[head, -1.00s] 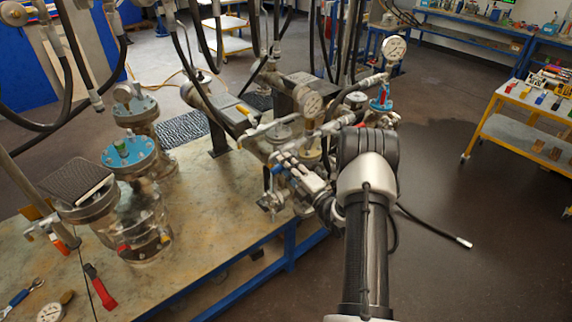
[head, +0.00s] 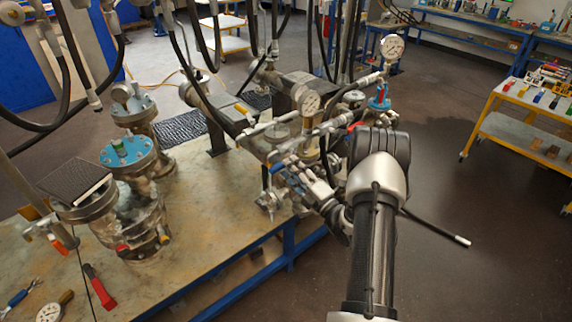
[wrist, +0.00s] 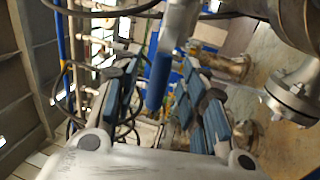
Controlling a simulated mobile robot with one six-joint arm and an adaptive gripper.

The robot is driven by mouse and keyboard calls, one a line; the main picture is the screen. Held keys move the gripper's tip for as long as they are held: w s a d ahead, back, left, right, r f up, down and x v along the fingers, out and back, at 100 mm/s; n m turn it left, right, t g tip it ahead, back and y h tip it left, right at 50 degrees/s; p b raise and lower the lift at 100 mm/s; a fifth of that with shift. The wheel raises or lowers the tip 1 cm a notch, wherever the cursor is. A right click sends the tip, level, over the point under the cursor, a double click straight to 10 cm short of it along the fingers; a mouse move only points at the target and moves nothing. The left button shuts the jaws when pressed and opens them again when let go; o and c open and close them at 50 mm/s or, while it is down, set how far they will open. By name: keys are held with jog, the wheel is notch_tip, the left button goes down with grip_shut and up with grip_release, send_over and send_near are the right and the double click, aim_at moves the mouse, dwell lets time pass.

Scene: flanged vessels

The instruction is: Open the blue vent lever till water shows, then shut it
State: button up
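The blue vent lever (wrist: 160,80) hangs between the two blue-padded fingers of my gripper (wrist: 158,92) in the wrist view. Gaps show on both sides of the lever, so the gripper is open around it. In the head view, the lever's blue end (head: 277,168) shows at the tip of my gripper (head: 288,172), beside the pipework at the table's right end. The lever's pivot and the vent outlet are hard to make out. I see no water coming from it.
Pressure gauges (head: 309,103) and pipes crowd close behind my gripper. Flanged vessels with blue tops (head: 130,153) stand on the table (head: 215,215) at left, with hoses hanging above. A yellow-framed cart (head: 520,130) stands at far right. The floor between is mostly clear.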

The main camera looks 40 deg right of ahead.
jog(key=v, duration=0.8)
jog(key=shift+s, duration=0.25)
